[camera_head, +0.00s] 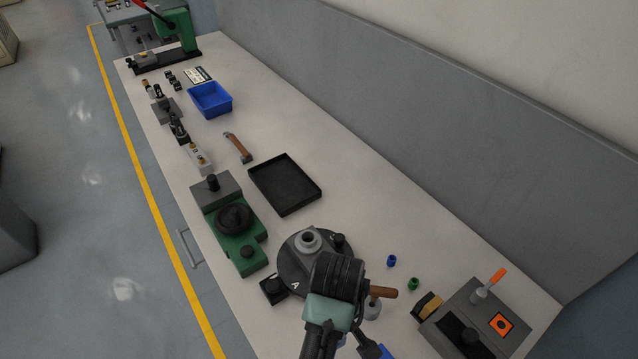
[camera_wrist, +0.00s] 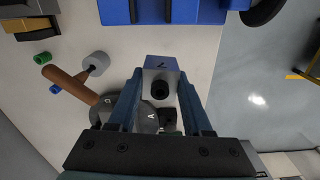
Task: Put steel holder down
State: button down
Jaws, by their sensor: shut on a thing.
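The steel holder (camera_wrist: 161,72) is a grey block with a dark round hole in its face and a dark mark near its top. In the wrist view my gripper (camera_wrist: 161,95) has its two blue fingers closed on the block's sides. The holder is in front of a light table, close to a blue fixture (camera_wrist: 170,12). I cannot tell whether it touches the surface. In the head view my arm hides most of this area, and I cannot make out the holder there.
A dark round turntable (camera_head: 290,280) lies close by, and shows in the wrist view (camera_wrist: 125,116). A wooden-handled hammer (camera_wrist: 70,85), blue and green small cylinders (camera_head: 413,284) and a grey control box (camera_head: 470,310) are near. A black tray (camera_head: 285,185) lies farther along the bench.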

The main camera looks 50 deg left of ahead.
jog(key=shift+n, duration=0.6)
jog(key=a+f, duration=0.1)
jog(key=f, duration=0.3)
jog(key=s+a+f, duration=0.1)
jog(key=f, duration=0.1)
jog(key=shift+a+f, duration=0.25)
jog(key=shift+a, duration=0.05)
jog(key=shift+f, duration=2.4)
jog(key=shift+f, duration=0.15)
jog(key=shift+c, duration=1.6)
grip_release()
notch_tip(320, 180, up, 12)
